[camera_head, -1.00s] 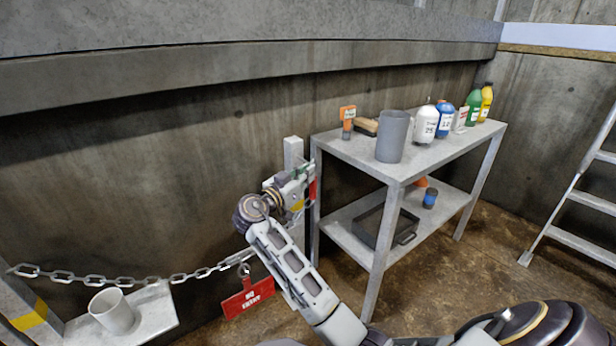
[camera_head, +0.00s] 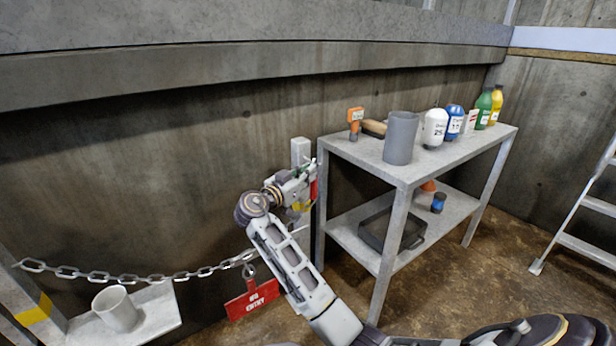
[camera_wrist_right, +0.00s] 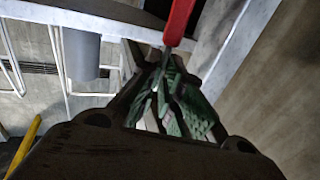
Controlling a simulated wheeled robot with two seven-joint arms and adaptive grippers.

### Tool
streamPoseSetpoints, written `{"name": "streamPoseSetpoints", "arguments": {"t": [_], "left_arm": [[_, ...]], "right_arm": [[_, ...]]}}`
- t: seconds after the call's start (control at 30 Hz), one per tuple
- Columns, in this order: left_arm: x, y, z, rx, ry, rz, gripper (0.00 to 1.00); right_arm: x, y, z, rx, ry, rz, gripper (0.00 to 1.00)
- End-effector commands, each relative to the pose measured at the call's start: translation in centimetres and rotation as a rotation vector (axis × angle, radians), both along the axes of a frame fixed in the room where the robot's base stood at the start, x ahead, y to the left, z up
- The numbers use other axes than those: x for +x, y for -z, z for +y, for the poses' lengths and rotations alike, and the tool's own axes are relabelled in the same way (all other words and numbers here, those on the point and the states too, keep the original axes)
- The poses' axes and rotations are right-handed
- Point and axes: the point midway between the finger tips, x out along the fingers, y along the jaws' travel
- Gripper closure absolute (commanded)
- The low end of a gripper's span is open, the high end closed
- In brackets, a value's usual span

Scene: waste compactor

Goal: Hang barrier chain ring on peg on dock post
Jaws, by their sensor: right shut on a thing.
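The grey dock post (camera_head: 300,152) stands against the wall left of the shelf table, with a yellow band partly hidden behind my arm. My right gripper (camera_head: 308,181) is at the post's upper part, shut. The barrier chain (camera_head: 140,276) sags from the left post and passes behind my right forearm. The peg cannot be made out. My left gripper is out of view.
A red sign (camera_head: 252,299) hangs from the chain. A metal table (camera_head: 365,152) right of the post carries a grey cylinder (camera_head: 401,138) and several bottles. A white cup (camera_head: 117,309) stands on a low ledge at left. A ladder (camera_head: 585,205) stands at right.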

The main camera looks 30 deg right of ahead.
Motion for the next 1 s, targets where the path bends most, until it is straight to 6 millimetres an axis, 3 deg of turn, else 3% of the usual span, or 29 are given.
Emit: {"name": "streamPoseSetpoints", "arguments": {"t": [0.8, 0.83, 1.0], "left_arm": [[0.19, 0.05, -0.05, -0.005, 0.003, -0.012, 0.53], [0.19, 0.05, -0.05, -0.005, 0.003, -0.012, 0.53], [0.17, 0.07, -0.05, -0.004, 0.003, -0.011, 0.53]], "right_arm": [[0.17, 0.11, 0.02, -0.001, -0.001, -0.002, 1.00], [0.17, 0.11, 0.02, -0.001, -0.001, -0.002, 0.91], [0.17, 0.13, 0.02, -0.001, -0.001, -0.002, 0.69]]}}
